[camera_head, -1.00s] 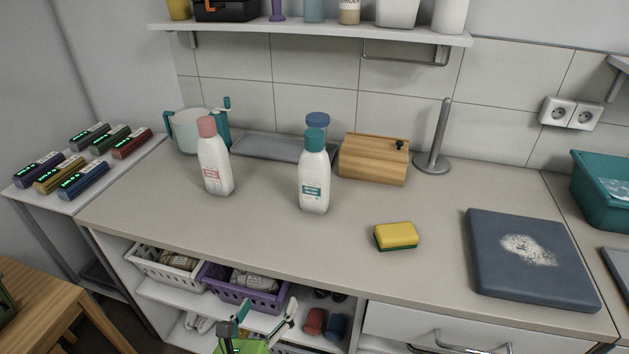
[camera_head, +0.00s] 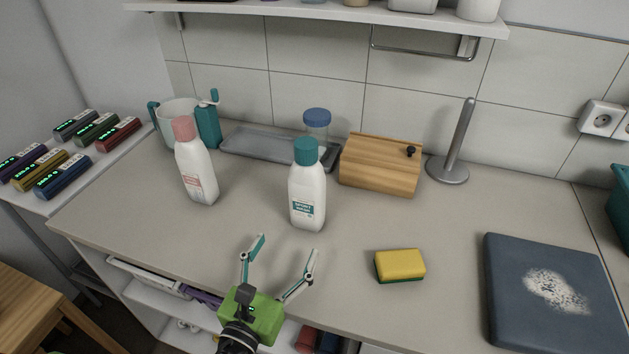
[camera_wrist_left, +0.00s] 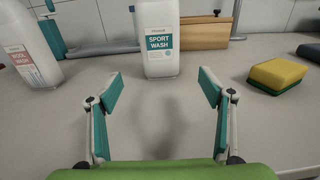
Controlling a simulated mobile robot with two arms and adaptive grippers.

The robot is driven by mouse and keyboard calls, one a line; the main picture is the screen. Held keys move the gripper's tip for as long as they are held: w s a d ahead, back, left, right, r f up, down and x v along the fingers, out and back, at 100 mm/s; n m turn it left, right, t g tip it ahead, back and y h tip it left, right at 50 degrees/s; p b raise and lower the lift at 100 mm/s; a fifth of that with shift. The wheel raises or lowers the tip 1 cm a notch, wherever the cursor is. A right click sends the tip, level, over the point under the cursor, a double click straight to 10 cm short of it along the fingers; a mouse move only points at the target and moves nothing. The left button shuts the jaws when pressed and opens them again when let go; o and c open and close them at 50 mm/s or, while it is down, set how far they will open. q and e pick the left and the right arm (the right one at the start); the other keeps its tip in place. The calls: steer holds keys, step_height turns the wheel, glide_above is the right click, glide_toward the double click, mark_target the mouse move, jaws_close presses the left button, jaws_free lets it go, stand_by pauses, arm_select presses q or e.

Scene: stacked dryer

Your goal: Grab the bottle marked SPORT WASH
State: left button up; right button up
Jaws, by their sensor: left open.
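The SPORT WASH bottle (camera_head: 307,191) is white with a teal cap and teal label. It stands upright on the counter. In the left wrist view the bottle (camera_wrist_left: 158,42) is straight ahead, its label readable and its top cut off. My left gripper (camera_head: 286,246) is open and empty over the counter's front part, on the near side of the bottle. In the left wrist view its fingers (camera_wrist_left: 160,90) are spread apart with a gap between them and the bottle. My right gripper is not in view.
A white WOOL WASH bottle (camera_head: 195,172) with a pink cap stands to the left. A yellow-green sponge (camera_head: 400,265) lies to the right. A grey tray (camera_head: 250,144), a blue-lidded jar (camera_head: 317,122) and a wooden box (camera_head: 380,165) stand behind. The counter between gripper and bottle is clear.

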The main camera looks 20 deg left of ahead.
mark_target(303, 213)
arm_select(q)
steer(key=w, duration=0.2)
steer(key=w+p, duration=0.1)
steer(key=w, duration=0.2)
steer(key=w+p, duration=0.1)
steer(key=w, duration=0.1)
steer(key=shift+w+d+r, duration=0.2)
steer(key=shift+w+d, duration=0.05)
steer(key=shift+w, duration=0.05)
steer(key=shift+w+f, duration=0.1)
steer(key=shift+w, duration=0.2)
steer(key=shift+w+p, duration=0.3)
steer(key=shift+p, duration=0.05)
steer(key=w, duration=0.2)
steer(key=w+p, duration=0.1)
steer(key=w, duration=0.1)
steer(key=shift+w+d+r, duration=0.15)
steer(key=shift+d+r, duration=0.05)
steer(key=shift+w, duration=0.1)
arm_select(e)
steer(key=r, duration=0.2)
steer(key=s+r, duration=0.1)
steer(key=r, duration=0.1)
arm_select(q)
steer(key=c, duration=1.4)
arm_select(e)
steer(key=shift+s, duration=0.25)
